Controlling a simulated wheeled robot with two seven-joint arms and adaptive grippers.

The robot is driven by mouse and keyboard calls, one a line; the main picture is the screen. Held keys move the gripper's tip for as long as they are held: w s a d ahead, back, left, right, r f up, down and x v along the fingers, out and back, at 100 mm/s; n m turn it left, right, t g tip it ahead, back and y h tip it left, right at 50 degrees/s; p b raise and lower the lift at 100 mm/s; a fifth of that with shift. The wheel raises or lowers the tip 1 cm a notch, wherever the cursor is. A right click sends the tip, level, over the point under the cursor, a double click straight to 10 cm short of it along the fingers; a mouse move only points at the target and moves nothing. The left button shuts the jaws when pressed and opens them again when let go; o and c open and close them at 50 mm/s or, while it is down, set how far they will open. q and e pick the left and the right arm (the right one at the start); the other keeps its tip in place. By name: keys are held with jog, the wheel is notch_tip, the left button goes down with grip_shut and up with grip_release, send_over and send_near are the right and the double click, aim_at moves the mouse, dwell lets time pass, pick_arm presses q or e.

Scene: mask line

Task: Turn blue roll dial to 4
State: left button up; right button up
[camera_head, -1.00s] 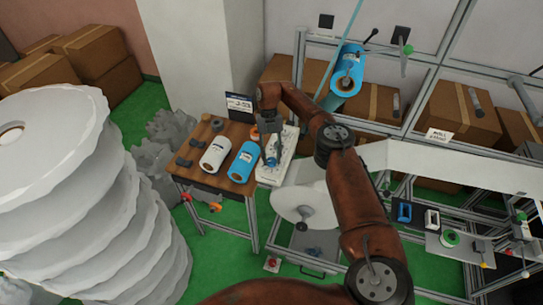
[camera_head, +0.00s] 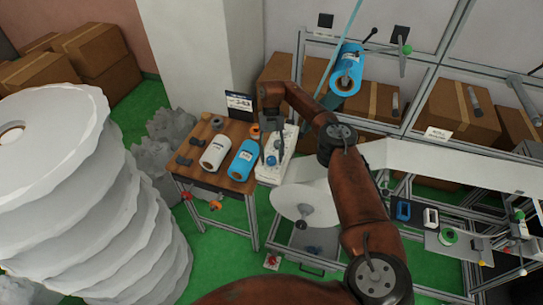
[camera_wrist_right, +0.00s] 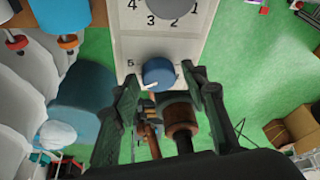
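The blue roll dial (camera_wrist_right: 158,73) is a round knob on a white panel (camera_wrist_right: 125,45), with a small white mark at its lower left edge in the right wrist view. A printed 5 is left of it; other numbers beside it are hidden. My right gripper (camera_wrist_right: 162,78) is open, with a finger on either side of the dial and a gap on each side. In the head view the panel (camera_head: 288,155) lies on the wooden table's right side, the dial (camera_head: 271,160) shows, and my right gripper (camera_head: 272,138) is just above it. My left gripper is out of view.
A grey dial (camera_wrist_right: 172,5) with several printed numbers is farther up the panel. A white roll (camera_head: 215,153) and a blue roll (camera_head: 243,160) lie left of it on the wooden table (camera_head: 190,170). A small display (camera_head: 239,102) stands behind. A white disc (camera_head: 298,200) is in front.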

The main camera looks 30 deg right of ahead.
jog(key=shift+o, duration=0.4)
jog(key=v, duration=0.7)
jog(key=shift+r, duration=0.2)
dwell(0.4)
